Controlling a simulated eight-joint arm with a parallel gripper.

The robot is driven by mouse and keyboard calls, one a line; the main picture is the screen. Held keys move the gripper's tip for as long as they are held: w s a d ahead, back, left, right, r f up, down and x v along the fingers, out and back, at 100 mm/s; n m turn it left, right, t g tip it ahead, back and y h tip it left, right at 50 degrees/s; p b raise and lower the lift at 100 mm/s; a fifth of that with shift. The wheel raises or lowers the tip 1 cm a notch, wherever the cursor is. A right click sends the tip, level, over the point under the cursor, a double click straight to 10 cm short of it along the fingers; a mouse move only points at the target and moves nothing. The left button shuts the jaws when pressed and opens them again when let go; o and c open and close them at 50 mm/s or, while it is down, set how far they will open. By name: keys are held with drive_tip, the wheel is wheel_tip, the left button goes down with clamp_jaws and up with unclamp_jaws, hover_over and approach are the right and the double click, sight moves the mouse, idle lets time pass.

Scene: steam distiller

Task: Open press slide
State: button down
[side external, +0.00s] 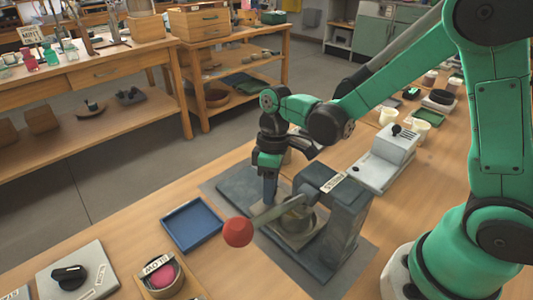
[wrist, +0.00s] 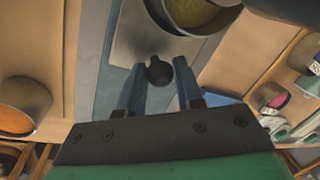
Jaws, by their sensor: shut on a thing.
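The press (side external: 345,215) is a dark grey machine with a lever ending in a red ball (side external: 237,232). Its pale metal slide (wrist: 135,42) shows in the wrist view, with a round metal cup (wrist: 200,14) on it. The slide's dark round knob (wrist: 158,71) sits between my two fingers. My gripper (side external: 270,198) points down at the left end of the press and is shut on the knob; it also shows in the wrist view (wrist: 163,75). The side view hides the knob behind my fingers.
A blue tray (side external: 192,224) lies left of the press, near the red ball. A white device (side external: 388,158) with a black knob stands behind the press. A panel with a black dial (side external: 69,273) and a round bowl (side external: 162,277) are at the front left.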

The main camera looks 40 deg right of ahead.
drive_tip(key=w, duration=1.2)
drive_tip(key=c, duration=0.6)
unclamp_jaws()
drive_tip(key=r, duration=0.3)
drive_tip(key=d+r, duration=0.1)
drive_tip(key=r, duration=0.1)
drive_tip(key=shift+w+r, duration=0.25)
